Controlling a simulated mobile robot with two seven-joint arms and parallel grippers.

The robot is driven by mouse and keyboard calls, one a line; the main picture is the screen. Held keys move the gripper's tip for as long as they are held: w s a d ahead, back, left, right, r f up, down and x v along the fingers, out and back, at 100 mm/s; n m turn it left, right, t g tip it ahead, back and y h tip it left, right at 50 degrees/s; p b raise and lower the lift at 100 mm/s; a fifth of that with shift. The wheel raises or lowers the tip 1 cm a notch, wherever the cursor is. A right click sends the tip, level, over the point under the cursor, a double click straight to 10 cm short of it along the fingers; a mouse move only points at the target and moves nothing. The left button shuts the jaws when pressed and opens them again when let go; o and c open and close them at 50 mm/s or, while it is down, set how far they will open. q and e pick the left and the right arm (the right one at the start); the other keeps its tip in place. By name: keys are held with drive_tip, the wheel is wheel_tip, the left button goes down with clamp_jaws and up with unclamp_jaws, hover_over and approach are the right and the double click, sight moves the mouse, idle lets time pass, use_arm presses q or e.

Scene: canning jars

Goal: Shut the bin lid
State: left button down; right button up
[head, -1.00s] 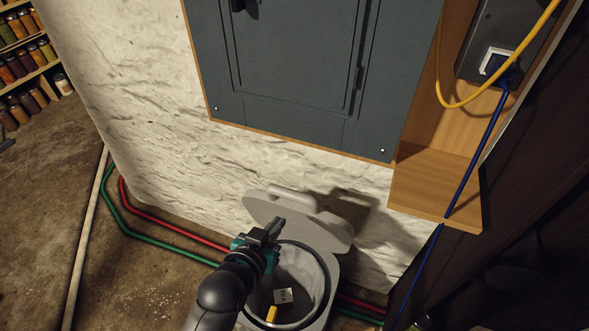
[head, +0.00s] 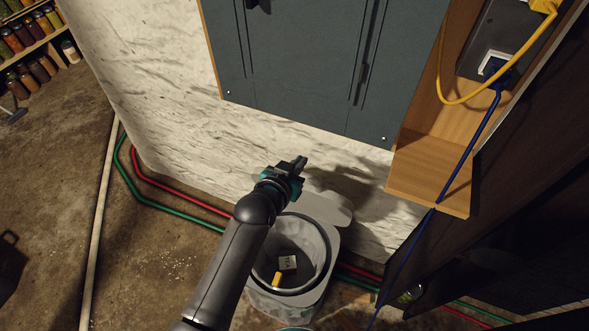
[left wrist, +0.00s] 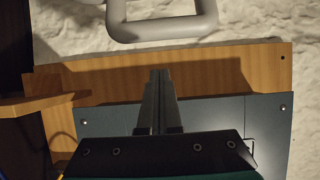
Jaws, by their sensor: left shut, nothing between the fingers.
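The grey bin (head: 270,302) stands on the floor against the white wall, with its mouth open. Its lid (head: 331,209) is up, leaning back toward the wall; my left gripper and wrist hide its left part. My left gripper (head: 302,161) is shut and empty, above the lid's upper edge and near the wall. In the left wrist view its fingers (left wrist: 160,74) are together, pointing at the wooden board. A grey loop (left wrist: 165,27), which looks like the lid's handle, lies past the fingertips, apart from them. My right gripper is out of view.
A grey-blue cabinet (head: 305,60) on a wooden board hangs above the bin. A wooden shelf (head: 432,175) with blue and yellow cables is at right. Red and green pipes (head: 185,205) run along the wall foot.

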use_arm(q)
drive_tip(key=shift+w+d+f+b, duration=0.1)
drive_tip(key=shift+w+f+b, duration=0.15)
drive_tip(key=shift+f, duration=0.45)
drive_tip(key=shift+w+d+f+b, duration=0.1)
drive_tip(key=shift+w+f+b, duration=0.1)
drive_tip(key=shift+f, duration=0.45)
drive_tip(key=shift+w+d+f+b, duration=0.15)
drive_tip(key=shift+f+b, duration=0.1)
drive_tip(key=shift+f, duration=0.45)
drive_tip(key=shift+a, duration=0.15)
